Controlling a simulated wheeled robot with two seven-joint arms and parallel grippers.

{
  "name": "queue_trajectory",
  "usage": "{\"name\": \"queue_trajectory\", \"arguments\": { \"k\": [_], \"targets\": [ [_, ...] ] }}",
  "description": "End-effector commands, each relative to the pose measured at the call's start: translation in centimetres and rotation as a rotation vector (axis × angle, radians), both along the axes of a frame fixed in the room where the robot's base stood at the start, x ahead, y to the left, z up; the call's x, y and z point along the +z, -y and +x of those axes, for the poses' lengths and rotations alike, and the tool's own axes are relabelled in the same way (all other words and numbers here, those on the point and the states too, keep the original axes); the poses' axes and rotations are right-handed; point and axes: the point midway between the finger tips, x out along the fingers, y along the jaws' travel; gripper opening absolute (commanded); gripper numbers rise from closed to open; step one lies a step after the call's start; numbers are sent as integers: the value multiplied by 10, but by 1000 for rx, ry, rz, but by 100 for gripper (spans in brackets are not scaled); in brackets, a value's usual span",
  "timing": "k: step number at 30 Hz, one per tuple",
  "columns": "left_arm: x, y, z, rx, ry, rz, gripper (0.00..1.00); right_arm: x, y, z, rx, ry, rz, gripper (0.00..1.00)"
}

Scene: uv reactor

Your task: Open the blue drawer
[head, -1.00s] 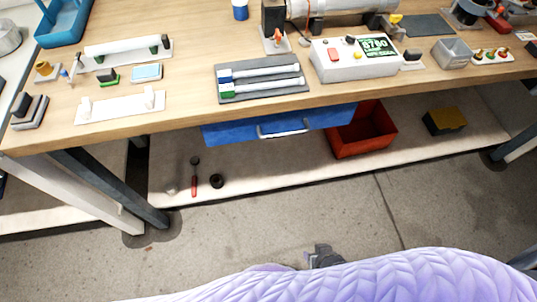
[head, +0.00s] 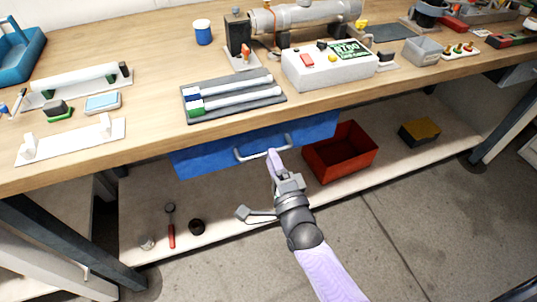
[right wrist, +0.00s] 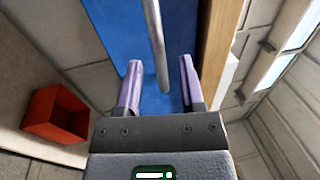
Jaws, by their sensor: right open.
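The blue drawer (head: 205,155) hangs under the wooden workbench top and looks shut. Its pale bar handle (head: 262,153) runs along the front. My right gripper (head: 273,158) is just in front of the handle and below it in the head view. In the right wrist view, the open fingers (right wrist: 160,85) point at the blue drawer front (right wrist: 115,25), with the metal handle (right wrist: 157,45) lying between them in the picture. Whether the fingers touch the handle cannot be told. My left gripper is not in view.
A red bin (head: 340,155) stands on the lower shelf right of the drawer. A yellow-topped black box (head: 420,131) is further right. A red-handled tool (head: 171,230) and a black ring (head: 197,227) lie on the shelf. The bench edge (head: 100,163) overhangs the drawer.

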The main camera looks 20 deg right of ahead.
Motion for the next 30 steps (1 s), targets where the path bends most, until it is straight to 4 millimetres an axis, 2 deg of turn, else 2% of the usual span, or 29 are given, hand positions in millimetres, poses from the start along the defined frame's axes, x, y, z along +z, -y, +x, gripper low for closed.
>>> {"name": "queue_trajectory", "arguments": {
  "k": [3,6,15,22,30],
  "targets": [
    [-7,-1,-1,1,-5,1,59,1,-1,17,0,0,-1,50],
    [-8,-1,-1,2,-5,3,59,3,-1,24,0,-3,-2,50],
    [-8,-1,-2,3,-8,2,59,5,-1,27,0,-3,-2,50],
    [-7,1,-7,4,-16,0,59,5,-1,27,-1,-3,-3,1],
    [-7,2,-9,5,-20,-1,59,4,-1,27,0,-4,-3,0]
  ]
}}
